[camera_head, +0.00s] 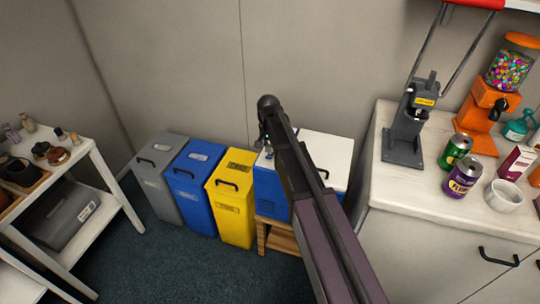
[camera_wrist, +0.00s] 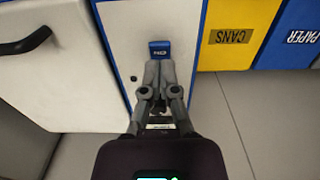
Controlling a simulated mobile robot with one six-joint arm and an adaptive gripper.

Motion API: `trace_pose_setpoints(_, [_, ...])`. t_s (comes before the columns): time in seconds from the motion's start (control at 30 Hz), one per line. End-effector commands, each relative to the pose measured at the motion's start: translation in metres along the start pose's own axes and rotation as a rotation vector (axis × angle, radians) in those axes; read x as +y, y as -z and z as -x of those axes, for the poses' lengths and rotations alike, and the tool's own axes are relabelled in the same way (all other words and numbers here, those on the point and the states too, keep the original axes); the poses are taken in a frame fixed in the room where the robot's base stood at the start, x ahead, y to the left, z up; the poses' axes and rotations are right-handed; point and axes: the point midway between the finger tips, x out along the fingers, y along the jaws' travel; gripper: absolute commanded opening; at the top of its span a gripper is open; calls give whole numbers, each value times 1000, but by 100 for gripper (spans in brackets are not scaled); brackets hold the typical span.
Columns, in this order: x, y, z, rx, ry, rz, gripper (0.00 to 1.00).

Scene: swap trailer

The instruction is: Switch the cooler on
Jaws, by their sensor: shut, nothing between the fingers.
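The cooler is a blue box with a white top and a white lid (camera_head: 328,152), standing on a low wooden stand. In the wrist view its white lid (camera_wrist: 50,75) with a black handle is at left. Beside the lid is a narrow white panel (camera_wrist: 125,35) carrying a small blue switch (camera_wrist: 160,46) with pale lettering, too small to read surely. My gripper (camera_wrist: 159,66) is shut and empty, its fingertips just at the switch's near edge. I cannot tell whether they touch it. In the head view my gripper (camera_head: 267,146) is over the cooler's left part, partly hidden by my arm.
Yellow (camera_head: 231,195), blue (camera_head: 191,185) and grey (camera_head: 157,175) bins stand left of the cooler. A white counter (camera_head: 425,190) with cans, a bowl, a press and a candy dispenser is at right. A shelf (camera_head: 95,158) is at left. Carpet in front is clear.

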Motion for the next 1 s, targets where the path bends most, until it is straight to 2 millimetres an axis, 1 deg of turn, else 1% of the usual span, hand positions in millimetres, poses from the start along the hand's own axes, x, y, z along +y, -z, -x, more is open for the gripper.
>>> trace_pose_setpoints(1.0, [0, 0, -11, 0, 0, 0, 0])
